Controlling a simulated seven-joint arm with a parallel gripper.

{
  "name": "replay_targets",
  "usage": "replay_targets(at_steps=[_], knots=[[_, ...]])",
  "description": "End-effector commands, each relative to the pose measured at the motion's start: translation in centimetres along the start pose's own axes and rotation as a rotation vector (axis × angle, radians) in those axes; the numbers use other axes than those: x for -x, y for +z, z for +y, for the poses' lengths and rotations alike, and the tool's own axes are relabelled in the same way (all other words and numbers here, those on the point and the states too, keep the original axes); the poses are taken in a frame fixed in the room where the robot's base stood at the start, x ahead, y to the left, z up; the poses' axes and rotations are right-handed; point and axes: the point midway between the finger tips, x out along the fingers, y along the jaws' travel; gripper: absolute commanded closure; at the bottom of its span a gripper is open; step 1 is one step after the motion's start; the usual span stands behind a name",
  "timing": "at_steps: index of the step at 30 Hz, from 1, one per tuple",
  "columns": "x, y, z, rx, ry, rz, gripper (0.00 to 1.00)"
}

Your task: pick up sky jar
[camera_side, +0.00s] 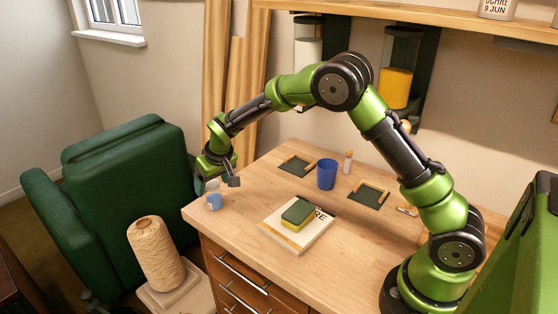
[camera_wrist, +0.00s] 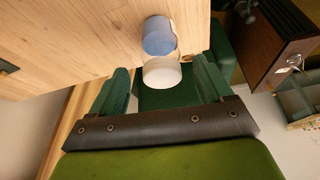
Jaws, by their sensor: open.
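The sky jar (camera_side: 213,202), light blue with a whitish upper part, stands at the left corner of the wooden table. In the wrist view its blue body (camera_wrist: 158,38) is at the table edge, with its round white lid (camera_wrist: 162,72) nearer to me. My gripper (camera_side: 230,182) is just above and beside the jar in the side view. In the wrist view my gripper (camera_wrist: 163,86) is open, its two green fingers wide apart. The lid appears between and beyond the fingertips. I cannot tell whether either finger touches the jar.
A blue cup (camera_side: 327,174), a small pinkish bottle (camera_side: 348,162) and two dark trays (camera_side: 297,168) (camera_side: 366,199) stand farther back. A sponge (camera_side: 297,213) lies on a book (camera_side: 287,240). A green chair (camera_side: 125,185) and a twine cone (camera_side: 156,255) are beyond the table's left edge.

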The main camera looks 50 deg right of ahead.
Motion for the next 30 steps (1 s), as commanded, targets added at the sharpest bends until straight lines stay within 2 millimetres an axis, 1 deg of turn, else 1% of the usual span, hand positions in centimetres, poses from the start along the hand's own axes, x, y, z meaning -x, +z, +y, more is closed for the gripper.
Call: replay_targets(at_steps=[1,3,6,14,15,17,24,27,30], knots=[[-1.0,0.0,-0.2,0.001,0.000,-0.003,0.21],[-2.0,0.0,-0.2,0.000,0.001,-0.003,0.21],[-2.9,0.0,-0.2,0.000,0.000,-0.001,0.21],[-3.2,-0.1,-0.2,-0.001,0.000,0.000,0.21],[-3.2,-0.1,-0.2,-0.001,0.000,0.000,0.24],[-3.2,-0.1,-0.2,-0.001,0.000,0.000,0.33],[-3.2,-0.1,-0.2,0.000,0.000,0.000,0.70],[-3.1,-0.1,-0.2,0.000,0.000,0.001,0.83],[-3.1,-0.1,-0.2,0.000,0.000,0.001,0.83]])
